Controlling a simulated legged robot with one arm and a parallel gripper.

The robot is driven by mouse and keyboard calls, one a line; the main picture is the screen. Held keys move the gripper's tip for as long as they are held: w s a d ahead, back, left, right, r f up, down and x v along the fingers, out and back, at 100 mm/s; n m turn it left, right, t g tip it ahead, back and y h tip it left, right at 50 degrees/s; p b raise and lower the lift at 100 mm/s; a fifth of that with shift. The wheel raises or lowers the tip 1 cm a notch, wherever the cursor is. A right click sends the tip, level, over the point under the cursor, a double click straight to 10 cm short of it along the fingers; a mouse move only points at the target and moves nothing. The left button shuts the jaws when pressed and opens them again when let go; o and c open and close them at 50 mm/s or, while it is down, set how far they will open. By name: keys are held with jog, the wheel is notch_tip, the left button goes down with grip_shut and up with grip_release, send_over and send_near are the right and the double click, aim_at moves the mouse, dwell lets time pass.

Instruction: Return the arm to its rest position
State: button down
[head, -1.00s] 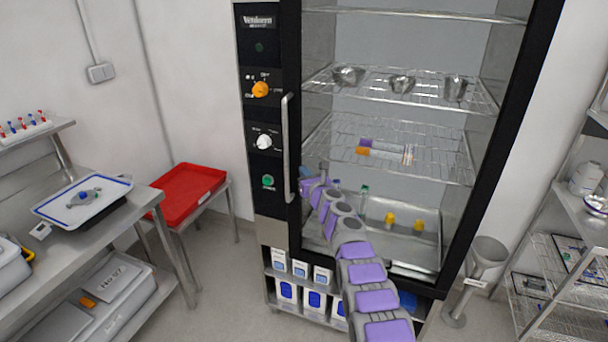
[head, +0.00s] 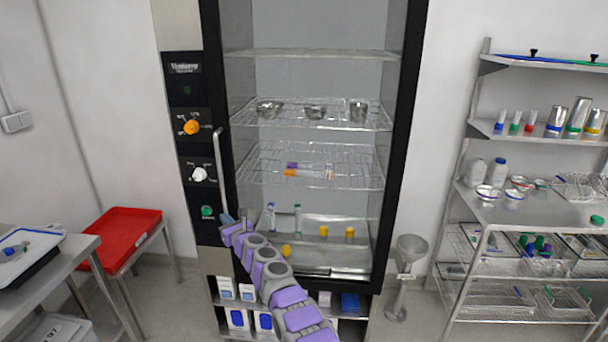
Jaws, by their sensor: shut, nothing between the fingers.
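My purple and grey arm reaches up from the bottom of the head view, stretched out in front of the washer cabinet (head: 188,133). Its end, my gripper (head: 230,222), is near the lower end of the vertical door handle (head: 220,175). It is shut and holds nothing. I cannot tell whether it touches the handle. The cabinet shows its wire racks; the middle rack (head: 345,170) holds purple- and orange-capped tubes. Metal cups (head: 316,112) stand on the rack above. Bottles and yellow-capped items (head: 350,232) stand at the bottom.
A red tray (head: 125,238) lies on a low stand at left, beside a steel table (head: 75,250). A metal funnel stand (head: 408,260) is right of the cabinet. A loaded shelf unit (head: 520,203) fills the right side. Boxes (head: 238,318) sit under the cabinet.

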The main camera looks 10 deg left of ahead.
jog(key=d+r+n+g+h, duration=0.2)
jog(key=d+r+n+g, duration=0.1)
jog(key=d+r+n, duration=0.8)
jog(key=s+d+r+n+g+h, duration=0.1)
jog(key=s+d+n+h, duration=0.3)
jog(key=d, duration=0.6)
jog(key=s+d+n+g, duration=0.1)
jog(key=s+d+g, duration=0.1)
jog(key=s+d, duration=0.6)
jog(key=s+d+f+n+g+h, duration=0.2)
jog(key=s+d, duration=0.8)
jog(key=s, duration=0.6)
jog(key=s+d+f+n+g+h, duration=0.2)
jog(key=s+d+n+h, duration=0.1)
jog(key=s+d, duration=0.8)
jog(key=s+d+f+n+g+h, duration=0.2)
jog(key=s+d, duration=0.9)
jog(key=s, duration=1)
jog(key=n+g+h, duration=0.1)
jog(key=n, duration=0.1)
jog(key=shift+n, duration=0.4)
jog(key=shift+a+f, duration=0.1)
